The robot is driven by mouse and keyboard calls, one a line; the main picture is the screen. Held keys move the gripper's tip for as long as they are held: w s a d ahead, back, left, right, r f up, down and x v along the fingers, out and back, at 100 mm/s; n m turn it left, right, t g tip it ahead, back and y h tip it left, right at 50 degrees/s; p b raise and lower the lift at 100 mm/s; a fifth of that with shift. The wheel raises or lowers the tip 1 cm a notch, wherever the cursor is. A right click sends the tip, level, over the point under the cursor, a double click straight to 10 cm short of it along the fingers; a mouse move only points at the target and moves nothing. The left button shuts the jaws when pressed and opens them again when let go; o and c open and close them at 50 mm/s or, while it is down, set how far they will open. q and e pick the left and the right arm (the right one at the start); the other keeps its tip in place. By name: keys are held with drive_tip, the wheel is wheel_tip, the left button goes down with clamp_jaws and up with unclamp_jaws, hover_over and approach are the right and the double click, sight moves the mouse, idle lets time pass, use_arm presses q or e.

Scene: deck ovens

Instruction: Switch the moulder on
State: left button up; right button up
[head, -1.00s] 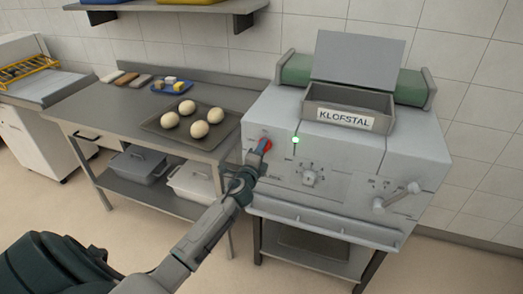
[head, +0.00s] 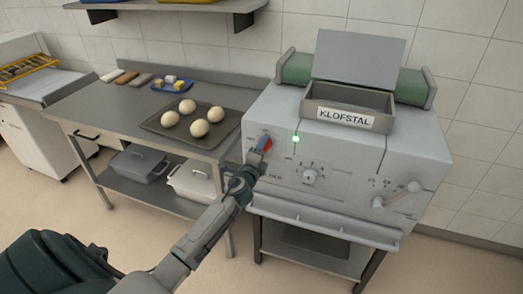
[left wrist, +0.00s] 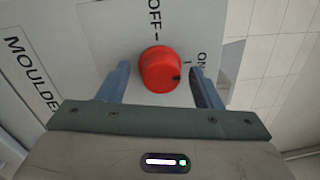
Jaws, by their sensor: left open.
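The grey moulder (head: 340,150) marked KLOFSTAL stands at the right of the head view. Its red knob (left wrist: 160,69) shows whole in the left wrist view, between an OFF label above and an ON label to the right. The knob's dark mark is on its right side, towards ON. A green light (head: 295,139) glows on the moulder's front. My left gripper (left wrist: 160,85) is open, with one finger on each side of the knob and visible gaps to it. In the head view my left gripper (head: 256,156) partly covers the red knob (head: 266,143). My right gripper is out of view.
A steel table (head: 115,113) left of the moulder bears a tray (head: 150,127) with several dough balls. Open floor lies in front.

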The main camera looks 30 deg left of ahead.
use_arm(q)
drive_tip(key=b+v, duration=0.2)
drive_tip(key=v, duration=0.8)
drive_tip(key=shift+s+b, duration=0.35)
drive_tip(key=shift+s, duration=0.05)
drive_tip(key=shift+d, duration=0.1)
